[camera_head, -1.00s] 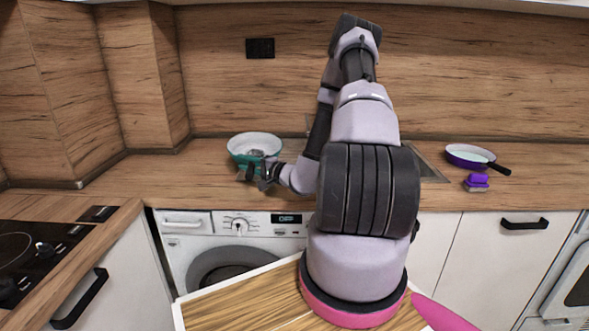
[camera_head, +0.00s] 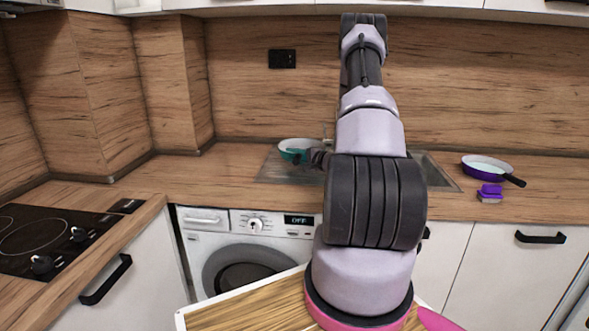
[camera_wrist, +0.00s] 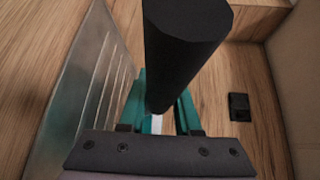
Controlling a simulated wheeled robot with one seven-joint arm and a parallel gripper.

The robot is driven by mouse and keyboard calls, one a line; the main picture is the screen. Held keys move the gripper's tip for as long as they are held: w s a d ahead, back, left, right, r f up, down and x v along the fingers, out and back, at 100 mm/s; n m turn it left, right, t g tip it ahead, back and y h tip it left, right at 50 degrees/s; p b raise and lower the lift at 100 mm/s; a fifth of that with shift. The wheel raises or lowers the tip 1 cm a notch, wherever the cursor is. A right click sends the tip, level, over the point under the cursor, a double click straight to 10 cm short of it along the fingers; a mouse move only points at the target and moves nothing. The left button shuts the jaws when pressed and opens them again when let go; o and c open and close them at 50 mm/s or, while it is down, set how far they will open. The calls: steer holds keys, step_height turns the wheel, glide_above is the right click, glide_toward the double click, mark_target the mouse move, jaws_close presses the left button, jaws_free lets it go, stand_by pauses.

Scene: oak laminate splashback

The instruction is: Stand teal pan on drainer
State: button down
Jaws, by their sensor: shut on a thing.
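The teal pan (camera_head: 290,154), pale inside, is at the back of the counter, left of my arm in the head view. It appears level there, at the left part of the metal sink and drainer unit (camera_head: 268,177); I cannot tell whether it touches. My gripper (camera_head: 317,157) is at the pan's right side, partly hidden by my arm. In the wrist view my gripper (camera_wrist: 160,118) is shut on the pan's black handle (camera_wrist: 182,45), which rises close to the camera. The ribbed metal drainer (camera_wrist: 92,95) shows to the left there. The pan's bowl is not clear in that view.
A purple pan (camera_head: 486,168) with a black handle and a purple sponge-like item (camera_head: 490,191) sit on the counter at right. A hob (camera_head: 50,240) is at left. The wooden splashback (camera_head: 240,95) stands behind. Counter left of the drainer (camera_head: 190,170) is clear.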

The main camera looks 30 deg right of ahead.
steer(key=shift+f, duration=2.5)
steer(key=c, duration=0.6)
jaws_free()
steer(key=v, duration=1.2)
